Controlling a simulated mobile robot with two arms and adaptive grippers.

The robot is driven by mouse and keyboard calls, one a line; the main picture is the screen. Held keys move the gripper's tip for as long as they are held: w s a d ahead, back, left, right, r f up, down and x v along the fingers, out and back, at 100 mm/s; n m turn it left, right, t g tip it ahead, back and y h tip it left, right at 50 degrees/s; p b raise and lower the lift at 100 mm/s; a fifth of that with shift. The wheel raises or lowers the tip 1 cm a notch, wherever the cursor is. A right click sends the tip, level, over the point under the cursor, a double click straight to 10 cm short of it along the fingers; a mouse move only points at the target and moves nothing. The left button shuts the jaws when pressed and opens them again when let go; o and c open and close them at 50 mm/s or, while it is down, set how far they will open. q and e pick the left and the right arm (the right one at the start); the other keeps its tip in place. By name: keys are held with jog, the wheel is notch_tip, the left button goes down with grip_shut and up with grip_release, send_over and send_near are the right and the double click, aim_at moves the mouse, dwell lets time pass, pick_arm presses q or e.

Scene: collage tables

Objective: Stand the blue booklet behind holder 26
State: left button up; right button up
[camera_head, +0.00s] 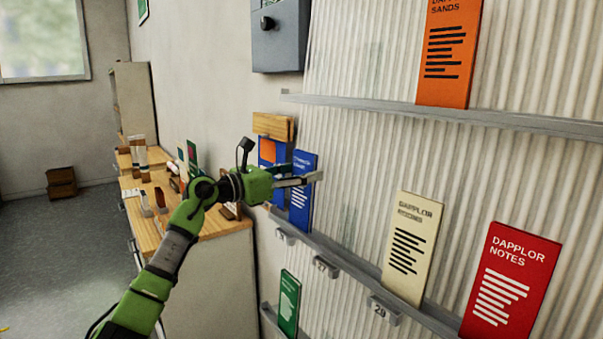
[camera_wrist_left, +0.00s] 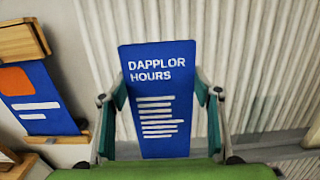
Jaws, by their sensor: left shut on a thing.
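The blue booklet (camera_head: 302,208), titled "DAPPLOR HOURS" in the wrist view (camera_wrist_left: 160,105), is upright between the fingers of my left gripper (camera_head: 303,178). The gripper is shut on its two side edges, in front of the ribbed wall at the left end of the middle rail. Small grey number holders sit along that rail. The leftmost holder (camera_head: 285,237) is below the booklet, but its number is too small to read. Another holder reads 29 (camera_head: 384,309), and the one between them (camera_head: 325,267) is hard to read. My right gripper is not in view.
On the middle rail (camera_head: 350,262), a cream booklet (camera_head: 411,250) and a red booklet (camera_head: 508,285) stand to the right. A blue card with an orange patch (camera_head: 267,152) is just left. An orange booklet (camera_head: 448,55) is above, a green one (camera_head: 289,300) below.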

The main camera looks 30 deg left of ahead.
pick_arm(q)
jog(key=shift+f, duration=0.1)
jog(key=shift+f+b, duration=0.4)
jog(key=shift+b, duration=0.05)
jog(key=o, duration=1.6)
jog(key=v, duration=1.2)
jog(key=shift+s+r, duration=0.1)
jog(key=shift+s, duration=0.05)
